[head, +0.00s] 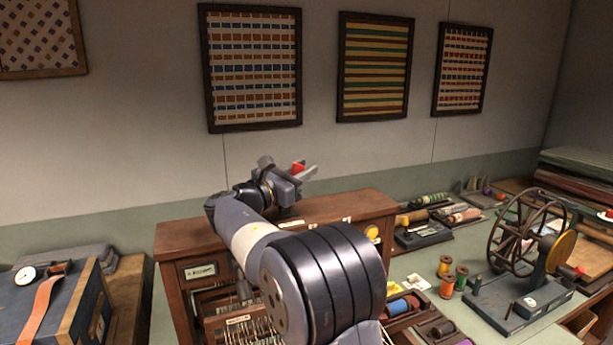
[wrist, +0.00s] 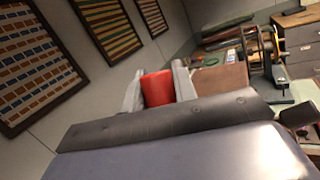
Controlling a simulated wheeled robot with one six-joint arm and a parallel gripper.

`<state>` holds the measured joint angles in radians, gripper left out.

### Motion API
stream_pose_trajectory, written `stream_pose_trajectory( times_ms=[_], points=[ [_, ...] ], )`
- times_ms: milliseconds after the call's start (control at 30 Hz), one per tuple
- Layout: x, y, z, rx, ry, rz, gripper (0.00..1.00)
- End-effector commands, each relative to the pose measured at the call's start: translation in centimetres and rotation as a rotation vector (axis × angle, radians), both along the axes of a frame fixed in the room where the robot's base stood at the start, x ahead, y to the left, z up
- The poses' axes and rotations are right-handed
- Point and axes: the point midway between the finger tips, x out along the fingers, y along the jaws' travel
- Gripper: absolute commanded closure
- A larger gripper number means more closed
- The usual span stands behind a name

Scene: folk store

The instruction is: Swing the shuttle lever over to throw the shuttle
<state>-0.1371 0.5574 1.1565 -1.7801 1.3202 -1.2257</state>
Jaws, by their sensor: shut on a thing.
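My gripper (head: 303,171) is above the top of a dark wooden frame (head: 175,240), at its back middle. In the wrist view my gripper (wrist: 158,88) has its two grey fingers on either side of a red block (wrist: 157,88) and is shut on it. The red block also shows in the head view (head: 298,168). It looks like the grip of the shuttle lever, but no lever shaft can be seen. My arm hides much of the wooden frame, whose front shows rows of threads (head: 245,334) below.
A spinning-wheel-like winder (head: 525,235) stands on the green bench at right, with thread spools (head: 446,285) beside it. A blue box with an orange strap (head: 48,295) is at left. Framed textiles (head: 252,70) hang on the wall behind. The air above the frame looks clear.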

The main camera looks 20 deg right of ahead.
Motion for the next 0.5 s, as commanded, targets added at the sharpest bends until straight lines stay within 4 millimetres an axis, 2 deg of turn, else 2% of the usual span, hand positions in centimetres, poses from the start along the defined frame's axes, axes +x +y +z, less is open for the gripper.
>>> stream_pose_trajectory(
  times_ms=[200, 467, 500],
  points=[
    [0.03, 0.79, 0.20, -0.084, 0.002, 0.001, 1.00],
    [0.03, 0.81, 0.27, -0.086, 0.002, 0.000, 1.00],
    [0.02, 0.80, 0.26, -0.086, 0.002, 0.000, 0.72]
  ],
)
